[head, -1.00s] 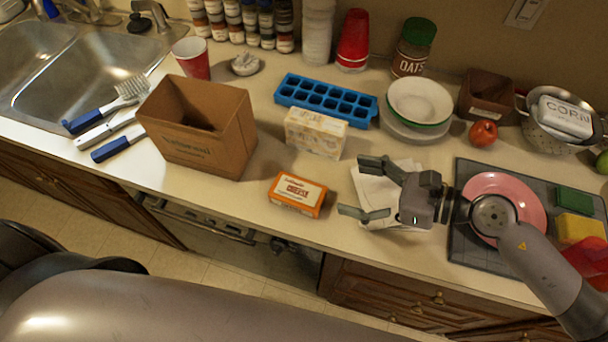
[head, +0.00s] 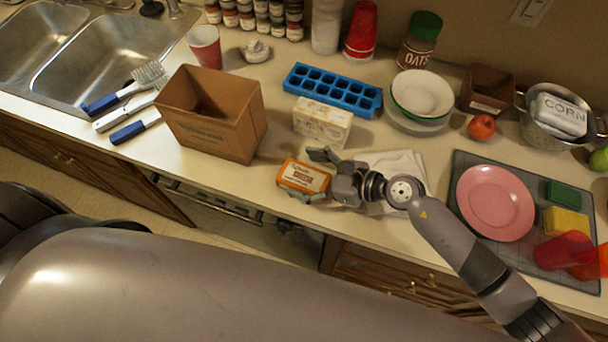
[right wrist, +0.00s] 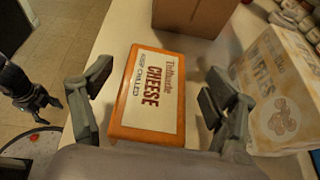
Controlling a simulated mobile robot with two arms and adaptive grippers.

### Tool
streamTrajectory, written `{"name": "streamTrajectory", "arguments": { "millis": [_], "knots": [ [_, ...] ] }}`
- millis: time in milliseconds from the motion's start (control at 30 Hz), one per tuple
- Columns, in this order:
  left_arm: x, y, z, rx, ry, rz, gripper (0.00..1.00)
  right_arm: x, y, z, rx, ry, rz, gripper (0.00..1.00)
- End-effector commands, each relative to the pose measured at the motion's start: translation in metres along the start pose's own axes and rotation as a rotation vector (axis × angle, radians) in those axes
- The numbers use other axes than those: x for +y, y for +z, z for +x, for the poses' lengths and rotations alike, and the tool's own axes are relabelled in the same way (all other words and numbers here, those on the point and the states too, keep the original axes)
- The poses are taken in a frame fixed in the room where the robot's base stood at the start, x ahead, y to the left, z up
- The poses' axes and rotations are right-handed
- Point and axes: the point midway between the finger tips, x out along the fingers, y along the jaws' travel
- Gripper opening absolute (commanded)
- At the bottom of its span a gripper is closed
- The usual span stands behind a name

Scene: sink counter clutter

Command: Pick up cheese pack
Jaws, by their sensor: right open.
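The cheese pack (head: 303,177) is an orange box with a white label, lying flat on the counter near its front edge. It fills the middle of the right wrist view (right wrist: 152,97). My right gripper (head: 312,176) is open and low over the counter. In the right wrist view its fingers (right wrist: 152,92) stand on either side of the pack, with a gap visible on each side. My left gripper (right wrist: 38,102) shows at the left edge of the right wrist view, away from the counter; its jaw state is unclear.
A waffles box (head: 321,121) stands just behind the cheese pack, close to my right gripper. An open cardboard box (head: 212,120) stands to the left. A blue ice tray (head: 331,90) lies behind. A white napkin (head: 402,166) and a pink plate (head: 495,203) are to the right.

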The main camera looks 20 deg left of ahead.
Motion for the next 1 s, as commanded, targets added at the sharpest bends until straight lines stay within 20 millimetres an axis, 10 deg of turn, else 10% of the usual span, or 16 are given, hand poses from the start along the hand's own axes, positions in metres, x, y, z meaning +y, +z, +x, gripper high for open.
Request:
{"name": "streamTrajectory", "arguments": {
  "millis": [533,1000],
  "knots": [
    [0.0,0.0,-0.015,-0.002,0.0,0.0,0.51,0.003,0.0,0.04,0.0,0.0,0.001,0.8],
    [0.0,0.002,-0.015,-0.005,0.001,-0.001,0.51,0.003,0.0,0.04,0.0,0.0,0.001,0.49]
  ]
}}
